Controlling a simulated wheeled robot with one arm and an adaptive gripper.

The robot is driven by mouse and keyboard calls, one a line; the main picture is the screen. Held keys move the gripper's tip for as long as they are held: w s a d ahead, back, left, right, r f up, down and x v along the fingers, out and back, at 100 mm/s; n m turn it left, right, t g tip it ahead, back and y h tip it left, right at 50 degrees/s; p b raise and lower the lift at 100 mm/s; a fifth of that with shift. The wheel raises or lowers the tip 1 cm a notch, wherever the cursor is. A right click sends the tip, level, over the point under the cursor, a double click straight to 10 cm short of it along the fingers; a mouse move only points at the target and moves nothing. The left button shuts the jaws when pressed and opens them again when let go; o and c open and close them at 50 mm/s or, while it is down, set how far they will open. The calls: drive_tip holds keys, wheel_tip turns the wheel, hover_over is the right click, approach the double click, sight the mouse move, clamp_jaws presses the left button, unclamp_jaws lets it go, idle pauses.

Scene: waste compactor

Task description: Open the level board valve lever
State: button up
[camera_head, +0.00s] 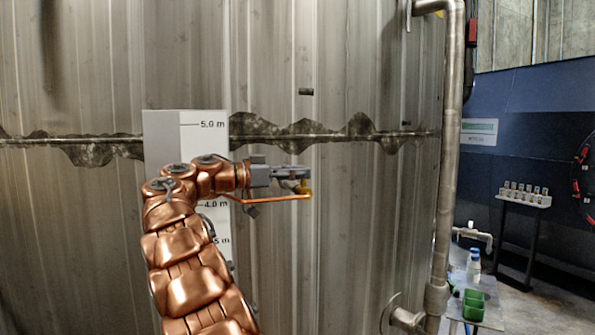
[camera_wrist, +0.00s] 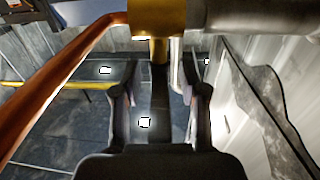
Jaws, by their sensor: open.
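The level board (camera_head: 204,127), a white scale with metre marks, stands on the corrugated tank wall, partly hidden behind my arm. A brass-yellow valve (camera_head: 306,187) shows at the end of a copper pipe (camera_head: 265,200), right of the board; in the wrist view the valve (camera_wrist: 157,15) is at the top centre. A narrow yellow piece (camera_wrist: 158,50), seemingly its lever, extends down from it toward the gap between my fingers. My gripper (camera_head: 300,173) is open beside the valve. In the wrist view the fingers (camera_wrist: 160,80) are apart; I cannot tell whether they touch the lever.
The copper pipe (camera_wrist: 60,75) crosses the left of the wrist view, close to my gripper. A tall grey pipe (camera_head: 450,150) runs down the tank at right. A rack (camera_head: 523,197), a bottle (camera_head: 474,262) and a green box (camera_head: 473,304) stand farther right.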

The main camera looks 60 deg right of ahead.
drive_tip(key=shift+c, duration=0.4)
clamp_jaws()
idle(0.4)
